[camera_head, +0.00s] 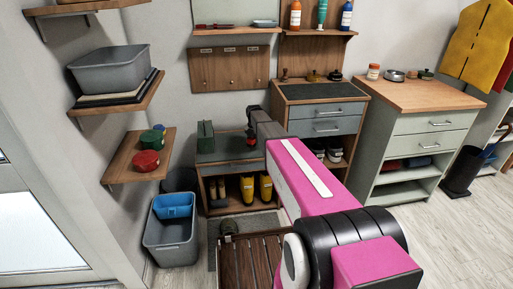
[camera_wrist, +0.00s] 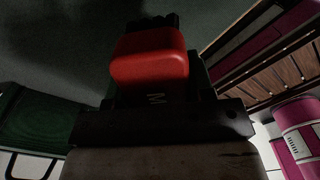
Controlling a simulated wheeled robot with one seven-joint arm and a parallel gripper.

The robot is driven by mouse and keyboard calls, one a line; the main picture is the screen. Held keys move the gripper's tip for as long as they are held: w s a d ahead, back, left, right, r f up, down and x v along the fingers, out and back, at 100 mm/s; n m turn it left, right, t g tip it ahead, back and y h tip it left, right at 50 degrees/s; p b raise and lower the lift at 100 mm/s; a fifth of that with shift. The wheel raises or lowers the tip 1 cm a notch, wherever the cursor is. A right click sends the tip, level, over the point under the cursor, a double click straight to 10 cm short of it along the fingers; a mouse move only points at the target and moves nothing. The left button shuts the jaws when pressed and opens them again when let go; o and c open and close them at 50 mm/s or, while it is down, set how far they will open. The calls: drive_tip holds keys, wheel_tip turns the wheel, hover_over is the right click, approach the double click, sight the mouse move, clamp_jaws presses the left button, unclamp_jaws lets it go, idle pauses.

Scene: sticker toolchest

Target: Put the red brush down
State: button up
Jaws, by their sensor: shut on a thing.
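My gripper (camera_head: 251,133) is over the right part of the grey-green top of a low wooden bench unit (camera_head: 222,157). It is shut on the red brush. The wrist view shows the brush's rounded red body (camera_wrist: 150,66) in the jaws, with a dark part, perhaps bristles, at its far end. In the head view only a small red bit (camera_head: 251,141) shows below the jaws. I cannot tell whether the brush touches the bench top.
A green box (camera_head: 205,137) stands on the left of the bench top; it shows in the wrist view (camera_wrist: 45,125). Yellow boots (camera_head: 247,188) stand underneath. A drawer cabinet (camera_head: 322,110) rises close on the right. A slatted wooden seat (camera_head: 250,262) lies in front.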

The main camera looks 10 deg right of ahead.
sight(257, 150)
drive_tip(key=shift+w+d+f, duration=0.35)
drive_tip(key=shift+d+f, duration=0.1)
drive_tip(key=shift+d, duration=0.2)
drive_tip(key=shift+f, duration=2)
drive_tip(key=shift+f, duration=0.15)
drive_tip(key=o, duration=0.8)
drive_tip(key=shift+o, duration=0.2)
